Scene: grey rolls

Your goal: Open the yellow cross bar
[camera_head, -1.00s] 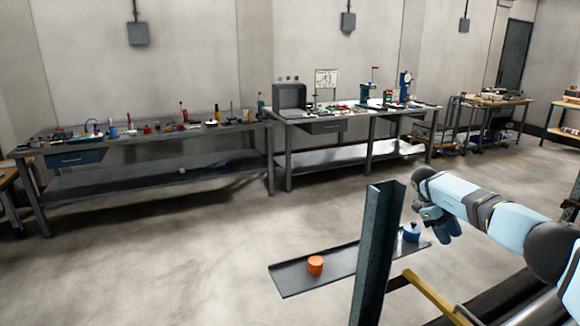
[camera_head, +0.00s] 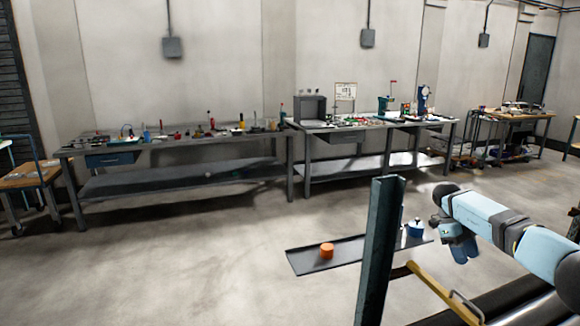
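The yellow cross bar (camera_head: 436,290) lies at lower right. It runs from beside a dark green upright post (camera_head: 382,245) down to the bottom edge, and a small metal handle (camera_head: 466,303) shows by it. My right gripper (camera_head: 460,253), with dark blue fingers on a light blue arm, hangs beyond the bar and right of the post. It appears apart from the bar. Its finger gap is too small to tell. My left gripper is not in view.
Dark rolls (camera_head: 500,300) lie right of the bar. A dark floor tray (camera_head: 305,265) carries an orange cylinder (camera_head: 327,250) and a blue object (camera_head: 415,229). Cluttered workbenches (camera_head: 185,180) line the back wall. The floor at left is clear.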

